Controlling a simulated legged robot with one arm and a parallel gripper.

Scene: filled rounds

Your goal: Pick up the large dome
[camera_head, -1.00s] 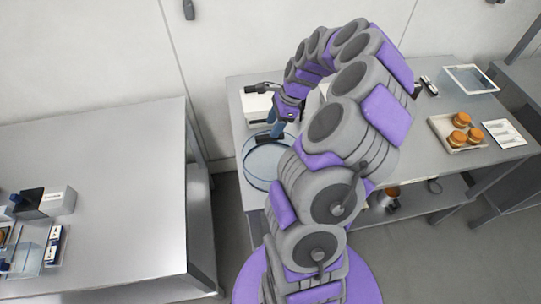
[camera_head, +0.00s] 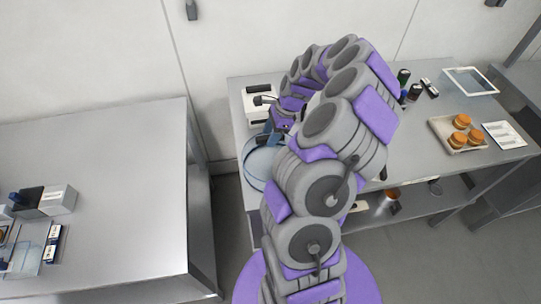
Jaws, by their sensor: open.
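A large clear round glass piece (camera_head: 256,170), which looks like the large dome, is on the left end of the steel table across from me. Its right side is hidden behind my arm. My gripper (camera_head: 267,137) is blue and points down at the far rim of the glass. It is open. I cannot tell whether its fingers touch the glass or are around its edge.
A white device (camera_head: 258,100) stands just behind the gripper. Dark bottles (camera_head: 415,91), a tray (camera_head: 457,133) with orange-lidded jars and a white frame (camera_head: 471,81) are on the right. A second steel table (camera_head: 110,180) is on the left, with a gap between.

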